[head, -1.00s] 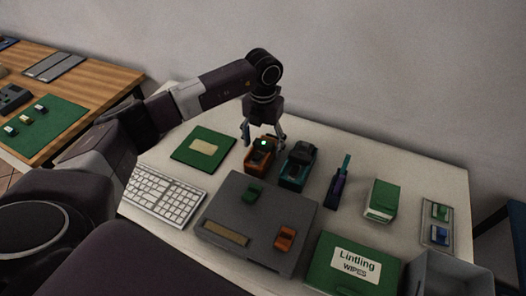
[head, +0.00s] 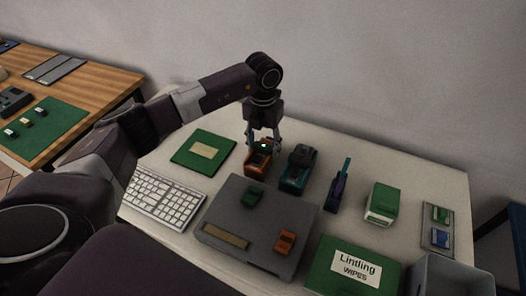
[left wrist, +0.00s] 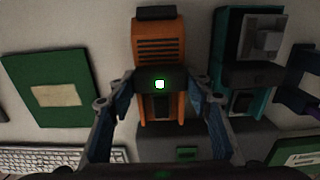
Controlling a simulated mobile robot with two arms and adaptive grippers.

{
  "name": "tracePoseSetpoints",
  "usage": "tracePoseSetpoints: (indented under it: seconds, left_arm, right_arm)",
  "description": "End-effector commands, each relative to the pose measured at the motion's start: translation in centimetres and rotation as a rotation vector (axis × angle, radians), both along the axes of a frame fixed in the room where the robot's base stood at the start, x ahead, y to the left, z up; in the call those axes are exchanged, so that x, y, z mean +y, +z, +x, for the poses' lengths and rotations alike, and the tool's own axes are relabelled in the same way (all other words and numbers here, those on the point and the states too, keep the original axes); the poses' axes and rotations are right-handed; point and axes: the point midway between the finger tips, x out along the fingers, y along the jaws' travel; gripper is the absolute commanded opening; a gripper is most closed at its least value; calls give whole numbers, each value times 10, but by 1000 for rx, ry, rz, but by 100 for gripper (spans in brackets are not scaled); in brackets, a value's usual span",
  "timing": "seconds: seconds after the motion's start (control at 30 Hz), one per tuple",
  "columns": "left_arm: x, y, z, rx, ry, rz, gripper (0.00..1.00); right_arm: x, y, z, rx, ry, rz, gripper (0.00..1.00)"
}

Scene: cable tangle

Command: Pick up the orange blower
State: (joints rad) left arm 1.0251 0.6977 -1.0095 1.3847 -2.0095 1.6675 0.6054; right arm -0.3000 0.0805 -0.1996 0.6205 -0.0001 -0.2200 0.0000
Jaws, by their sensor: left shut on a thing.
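The orange blower (head: 257,166) stands on the white table behind the grey box, with a dark top and a small lit green light. In the left wrist view the orange blower (left wrist: 161,42) is upright in the picture, with dark slots on its body. My left gripper (head: 264,143) reaches down over it from above. In the left wrist view its two fingers (left wrist: 160,92) are closed in on either side of the blower's dark top part. The blower appears to be still on the table. My right gripper is not in view.
A teal and black device (head: 298,170) stands close on the blower's right. A green mat (head: 190,139) and a white keyboard (head: 163,198) lie to the left. A grey box (head: 222,212) is in front.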

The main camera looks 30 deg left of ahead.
Motion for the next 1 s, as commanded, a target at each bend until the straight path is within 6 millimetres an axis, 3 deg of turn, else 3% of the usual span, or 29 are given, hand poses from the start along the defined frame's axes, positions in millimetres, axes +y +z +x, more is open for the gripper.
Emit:
tracePoseSetpoints:
  seconds: [0.27,0.8,1.0]
  left_arm:
    - [0,26,2,-6,-2,-1,12]
    - [0,164,1,-6,1,-1,12]
    - [0,191,1,-4,1,0,12]
  right_arm:
    - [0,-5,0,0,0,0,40]
    - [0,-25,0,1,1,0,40]
    - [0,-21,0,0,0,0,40]
